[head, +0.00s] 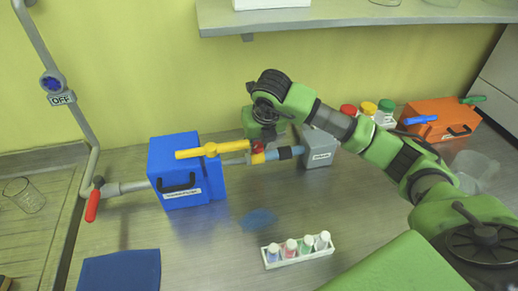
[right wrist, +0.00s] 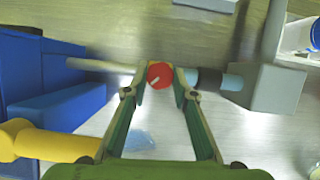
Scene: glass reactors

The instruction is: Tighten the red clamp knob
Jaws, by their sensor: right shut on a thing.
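The red clamp knob (right wrist: 159,75) is round with a pale mark on its face. It sits between the fingertips of my right gripper (right wrist: 160,78), which is shut on it. In the head view a small part of the red knob (head: 258,147) shows below the gripper, above a yellow clamp body (head: 257,158). The clamp is on a horizontal pipe between a blue box (head: 188,172) and a grey box (head: 320,148). My right gripper in the head view is largely hidden by its own wrist. My left gripper is in neither view.
A red-handled valve (head: 92,205) is at the left. A white rack (head: 298,258) with several vials stands in front. An orange box (head: 440,118) is at the back right. A shelf (head: 350,17) hangs above.

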